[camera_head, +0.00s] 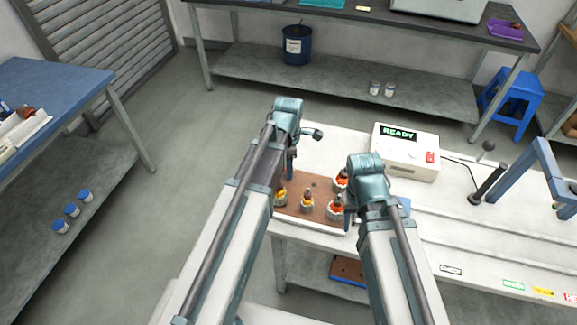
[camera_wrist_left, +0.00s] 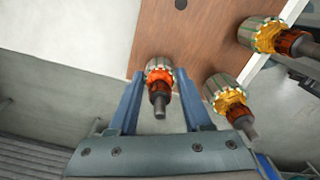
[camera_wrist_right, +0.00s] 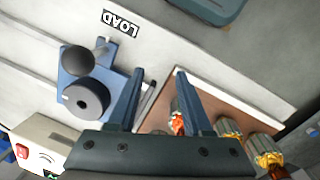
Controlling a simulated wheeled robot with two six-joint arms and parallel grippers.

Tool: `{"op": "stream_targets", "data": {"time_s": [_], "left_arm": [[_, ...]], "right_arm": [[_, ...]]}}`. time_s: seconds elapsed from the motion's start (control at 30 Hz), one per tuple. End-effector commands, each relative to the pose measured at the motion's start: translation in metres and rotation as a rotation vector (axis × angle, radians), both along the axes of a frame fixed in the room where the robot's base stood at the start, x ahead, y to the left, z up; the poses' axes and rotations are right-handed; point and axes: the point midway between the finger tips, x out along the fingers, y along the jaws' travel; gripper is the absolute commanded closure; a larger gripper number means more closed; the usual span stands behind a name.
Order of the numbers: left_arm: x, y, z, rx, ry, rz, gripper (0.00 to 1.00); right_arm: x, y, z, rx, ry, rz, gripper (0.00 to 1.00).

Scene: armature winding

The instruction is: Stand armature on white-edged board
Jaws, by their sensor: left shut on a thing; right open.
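The brown board (camera_head: 313,186) with a white edge lies on the white table, bearing several armatures. My left gripper (camera_head: 290,170) is shut on an armature with orange-red winding, seen between the fingers in the left wrist view (camera_wrist_left: 159,76); my arm hides it in the head view. Two yellow-wound armatures, one (camera_wrist_left: 228,98) nearer and one (camera_wrist_left: 265,36) farther, are to its right. My right gripper (camera_head: 349,212) is open by the board's right side. An orange-red armature (camera_head: 337,207) is beside it and shows near its right finger in the right wrist view (camera_wrist_right: 178,118).
Another orange-red armature (camera_head: 342,179) stands at the board's back right. A white box reading READY (camera_head: 405,151) is behind it. A blue fixture with a dark cylinder (camera_wrist_right: 86,97) is near my right gripper, by a LOAD label (camera_wrist_right: 121,23). The back-left tabletop is clear.

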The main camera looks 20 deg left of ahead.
Motion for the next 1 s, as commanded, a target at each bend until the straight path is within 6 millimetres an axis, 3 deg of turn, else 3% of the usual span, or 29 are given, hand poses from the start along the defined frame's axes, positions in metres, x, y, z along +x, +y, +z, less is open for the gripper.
{"op": "stream_targets", "data": {"time_s": [0.47, 0.5, 0.63, 0.67, 1.0], "left_arm": [[0.0, 0.0, -0.002, 0.0, 0.0, 0.0, 1.0], [0.0, 0.0, -0.0015, 0.0, 0.0, 0.0, 0.44], [0.0, 0.0, -0.0015, 0.0, 0.0, 0.0, 0.2], [0.0, 0.0, -0.0015, 0.0, 0.0, 0.0, 0.16], [0.0, 0.0, -0.0004, 0.0, 0.0, 0.0, 0.16]], "right_arm": [[0.0, 0.0, -0.002, 0.0, 0.0, 0.0, 0.5], [0.0, 0.0, -0.0015, 0.0, 0.0, 0.0, 0.5], [0.0, 0.0, -0.0015, 0.0, 0.0, 0.0, 0.5], [0.0, 0.0, -0.0015, 0.0, 0.0, 0.0, 0.5], [0.0, 0.0, -0.0004, 0.0, 0.0, 0.0, 0.5]]}}
